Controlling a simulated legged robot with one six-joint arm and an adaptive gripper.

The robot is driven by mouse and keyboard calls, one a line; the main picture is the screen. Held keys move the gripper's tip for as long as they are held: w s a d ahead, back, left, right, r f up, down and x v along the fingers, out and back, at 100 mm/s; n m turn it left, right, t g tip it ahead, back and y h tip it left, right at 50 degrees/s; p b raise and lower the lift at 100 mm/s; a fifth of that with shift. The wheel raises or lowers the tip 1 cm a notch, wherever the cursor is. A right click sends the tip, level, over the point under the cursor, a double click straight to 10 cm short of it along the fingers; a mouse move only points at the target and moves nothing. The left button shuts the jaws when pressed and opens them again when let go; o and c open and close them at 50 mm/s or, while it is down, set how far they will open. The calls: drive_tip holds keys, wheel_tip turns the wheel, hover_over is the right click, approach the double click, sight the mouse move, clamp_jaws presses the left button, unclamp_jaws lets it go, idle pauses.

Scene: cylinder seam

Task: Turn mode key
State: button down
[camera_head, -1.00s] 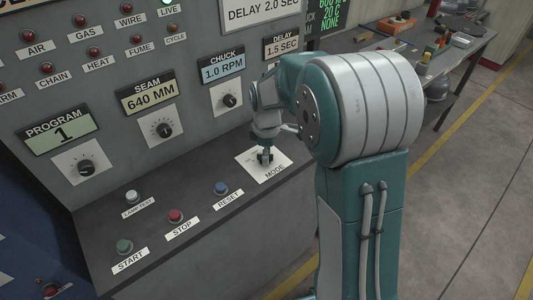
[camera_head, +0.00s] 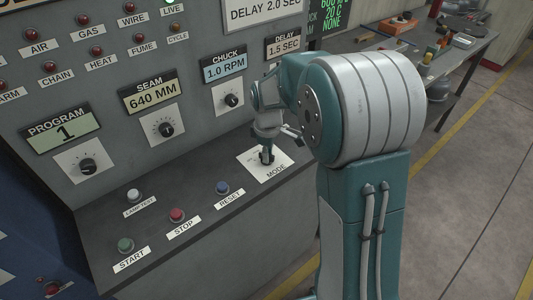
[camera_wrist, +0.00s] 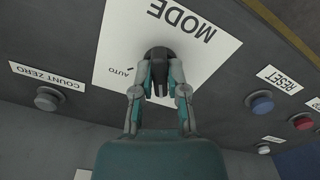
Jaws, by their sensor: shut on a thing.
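The mode key (camera_wrist: 159,56) is a dark knob on a white plate marked MODE (camera_wrist: 125,50), with AUTO written beside it in the wrist view. In the head view the MODE plate (camera_head: 283,158) lies on the sloping desk of the control panel, at its right end. My gripper (camera_wrist: 160,88) comes down onto the key, with one finger on each side of it, shut on it. In the head view my gripper (camera_head: 266,152) hides most of the key. The key's exact angle is hard to tell.
Blue RESET (camera_head: 222,187), red STOP (camera_head: 177,214) and green START (camera_head: 125,244) buttons sit left of the MODE plate. The chuck dial (camera_head: 231,99) stands on the upright panel behind. A COUNT ZERO button (camera_wrist: 48,98) shows in the wrist view.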

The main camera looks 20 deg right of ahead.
drive_tip(key=m, duration=0.5)
drive_tip(key=shift+s+f+m, duration=0.1)
drive_tip(key=shift+s+m, duration=0.1)
drive_tip(key=shift+m, duration=0.1)
idle(0.5)
drive_tip(key=c, duration=0.7)
unclamp_jaws()
drive_tip(key=shift+o, duration=0.2)
drive_tip(key=shift+d, duration=0.1)
drive_tip(key=shift+w+r, duration=0.1)
drive_tip(key=shift+r, duration=0.25)
wheel_tip(320, 180, up, 11)
drive_tip(key=shift+r, duration=0.15)
